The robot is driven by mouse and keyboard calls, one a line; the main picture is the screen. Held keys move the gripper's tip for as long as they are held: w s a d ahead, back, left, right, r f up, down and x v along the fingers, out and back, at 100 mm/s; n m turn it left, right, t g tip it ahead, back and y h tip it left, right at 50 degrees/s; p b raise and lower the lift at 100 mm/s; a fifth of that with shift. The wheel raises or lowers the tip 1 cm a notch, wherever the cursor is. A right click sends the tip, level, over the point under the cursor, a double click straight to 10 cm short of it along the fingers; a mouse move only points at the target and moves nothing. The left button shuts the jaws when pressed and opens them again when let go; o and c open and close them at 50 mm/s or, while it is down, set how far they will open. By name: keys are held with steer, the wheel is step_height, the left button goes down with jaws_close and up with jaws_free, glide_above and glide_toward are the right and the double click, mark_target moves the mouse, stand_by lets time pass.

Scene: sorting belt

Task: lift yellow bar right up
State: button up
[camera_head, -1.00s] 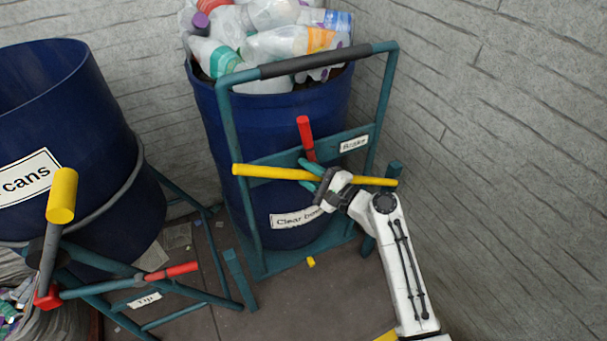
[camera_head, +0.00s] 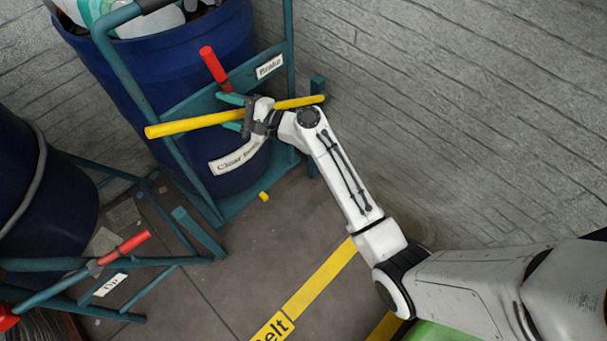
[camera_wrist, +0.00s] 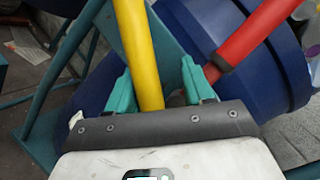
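The yellow bar (camera_head: 185,126) is a long round rod across the front of the blue bin's teal frame, below the Brake label. My gripper (camera_head: 231,112) is at the bar's middle, its teal fingers above and below it. In the wrist view the bar (camera_wrist: 140,50) runs between the two fingers of my gripper (camera_wrist: 157,65). The fingers stand apart, with a gap on the right side of the bar; the left finger is close to it, and I cannot tell if it touches. The bar's lower end in that view is hidden behind the gripper body.
A red lever (camera_head: 214,66) stands just above the bar, and it also shows close to the right finger in the wrist view (camera_wrist: 250,40). The blue bin (camera_head: 190,75) is behind the bar. A second teal frame with a red handle (camera_head: 124,248) is lower left. Dark floor (camera_head: 235,270) is clear in front.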

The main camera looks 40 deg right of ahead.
steer(key=a+f+n+g+h+b, duration=0.1)
steer(key=a+f+n+b, duration=0.3)
steer(key=f, duration=0.6)
steer(key=a+f+n+g+h+b, duration=0.1)
steer(key=f+b, duration=0.6)
steer(key=f, duration=0.3)
steer(key=s+d+r+n+g+h+p, duration=0.1)
steer(key=s+r+n+g+p, duration=0.2)
steer(key=s+p, duration=0.3)
steer(key=s+d+r+n+g+p, duration=0.1)
steer(key=s+r+n+g+p, duration=0.2)
steer(key=s, duration=1.1)
steer(key=s+d+r+n+g+h+p, duration=0.1)
steer(key=s+r+n+g+p, duration=0.3)
steer(key=s+p, duration=0.5)
steer(key=shift+s+d+r+n+h, duration=0.35)
steer(key=shift+r+n, duration=0.55)
steer(key=shift+r, duration=0.5)
steer(key=shift+a, duration=0.1)
